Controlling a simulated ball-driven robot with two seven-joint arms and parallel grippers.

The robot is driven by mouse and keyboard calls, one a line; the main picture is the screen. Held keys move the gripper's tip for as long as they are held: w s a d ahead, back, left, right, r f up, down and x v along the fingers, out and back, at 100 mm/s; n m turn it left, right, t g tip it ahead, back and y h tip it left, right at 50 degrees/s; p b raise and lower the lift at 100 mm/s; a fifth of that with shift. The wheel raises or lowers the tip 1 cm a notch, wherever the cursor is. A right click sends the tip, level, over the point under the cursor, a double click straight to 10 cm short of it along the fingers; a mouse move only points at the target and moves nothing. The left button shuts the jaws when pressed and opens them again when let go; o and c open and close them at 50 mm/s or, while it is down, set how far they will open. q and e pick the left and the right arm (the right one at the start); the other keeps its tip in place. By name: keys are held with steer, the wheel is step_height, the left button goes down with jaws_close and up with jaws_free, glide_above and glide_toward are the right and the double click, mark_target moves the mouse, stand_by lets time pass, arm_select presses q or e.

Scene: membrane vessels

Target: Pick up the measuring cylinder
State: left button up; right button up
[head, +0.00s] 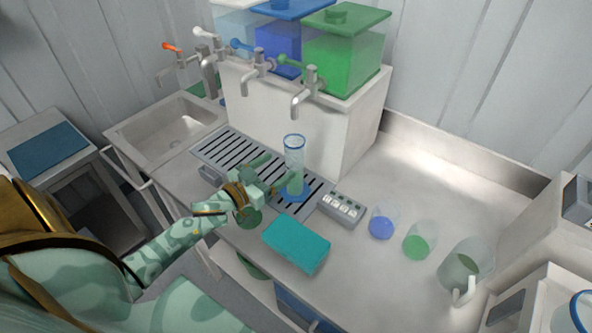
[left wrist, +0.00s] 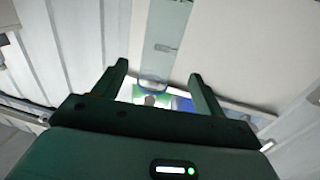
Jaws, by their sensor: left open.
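The measuring cylinder (head: 294,160) is a tall clear tube with a blue rim and a blue foot. It stands upright on the slotted drip tray (head: 222,160). My left gripper (head: 278,170) is open, with its fingers reaching toward the cylinder from the left. In the left wrist view the clear cylinder (left wrist: 165,40) shows between and beyond the two open fingers (left wrist: 158,78), its blue rim toward the palm. I cannot tell whether either finger touches it. My right gripper is not in view.
Tanks with green (head: 345,55) and blue liquid and several taps (head: 304,95) stand behind the tray. A teal sponge-like block (head: 296,244), a button panel (head: 341,208) and beakers (head: 382,222) are to the front and right. A sink (head: 165,130) is at left.

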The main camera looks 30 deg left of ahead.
mark_target(287, 160)
arm_select(q)
steer(key=x, duration=0.7)
steer(key=shift+d+b, duration=0.1)
steer(key=shift+b, duration=0.25)
jaws_close()
steer(key=shift+r, duration=0.15)
